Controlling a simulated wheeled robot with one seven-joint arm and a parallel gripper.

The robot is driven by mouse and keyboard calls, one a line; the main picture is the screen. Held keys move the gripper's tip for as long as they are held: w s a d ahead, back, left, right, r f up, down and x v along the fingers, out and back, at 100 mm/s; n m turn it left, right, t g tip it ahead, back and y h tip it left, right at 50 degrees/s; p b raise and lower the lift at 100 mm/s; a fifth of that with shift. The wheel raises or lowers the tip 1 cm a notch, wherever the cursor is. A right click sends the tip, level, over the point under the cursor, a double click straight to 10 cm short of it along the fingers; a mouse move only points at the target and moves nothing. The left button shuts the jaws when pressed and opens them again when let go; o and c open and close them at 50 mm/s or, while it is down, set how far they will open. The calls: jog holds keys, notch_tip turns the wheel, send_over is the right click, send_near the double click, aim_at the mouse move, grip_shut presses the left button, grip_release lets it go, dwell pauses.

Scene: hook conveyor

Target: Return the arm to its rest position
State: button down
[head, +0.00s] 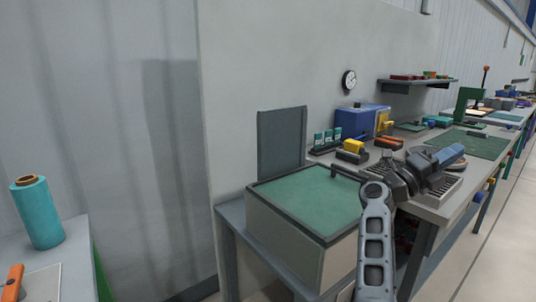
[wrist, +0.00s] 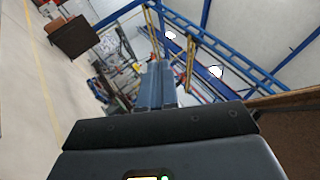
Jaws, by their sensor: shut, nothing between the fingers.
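My arm rises at the lower right of the head view, in front of the workbench, and bends to the right at its top. My gripper (head: 452,154) points right and slightly up over the bench there. In the wrist view the two blue-grey fingers of my gripper (wrist: 157,66) lie together, with nothing between them. They point out toward the open hall and its blue steel frame (wrist: 228,50).
A grey box with a green top (head: 310,200) stands just left of my arm. The workbench (head: 430,213) holds a blue case (head: 357,120), small yellow parts and a green mat (head: 470,143). A teal roll (head: 40,215) stands far left. Open floor (head: 490,245) lies right.

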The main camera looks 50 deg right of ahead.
jog(key=w+a+f+m+g, duration=0.35)
jog(key=a+m+g, duration=0.45)
jog(key=m+g, duration=0.4)
jog(key=w+a+f+m+g, duration=0.2)
jog(key=w+a+m+g, duration=0.3)
jog(key=a+m+g, duration=0.5)
jog(key=w+a+f+m+g, duration=0.35)
jog(key=a+m+g, duration=0.25)
jog(key=m+g, duration=0.75)
jog(key=s+a+f+n+y, duration=0.2)
jog(key=a+f+n+y, duration=0.2)
jog(key=a+y, duration=0.3)
jog(key=s+a+f+n+y, duration=0.25)
jog(key=a+n+y, duration=0.2)
jog(key=a, duration=0.45)
jog(key=s+a+f+n+g+y, duration=0.3)
jog(key=s+a+g+y, duration=0.1)
jog(key=s+a, duration=0.5)
jog(key=shift+s+a+f+g+y+p, duration=0.2)
jog(key=shift+s+a+g+y+p, duration=0.15)
jog(key=shift+a+y, duration=0.55)
jog(key=shift+a, duration=0.1)
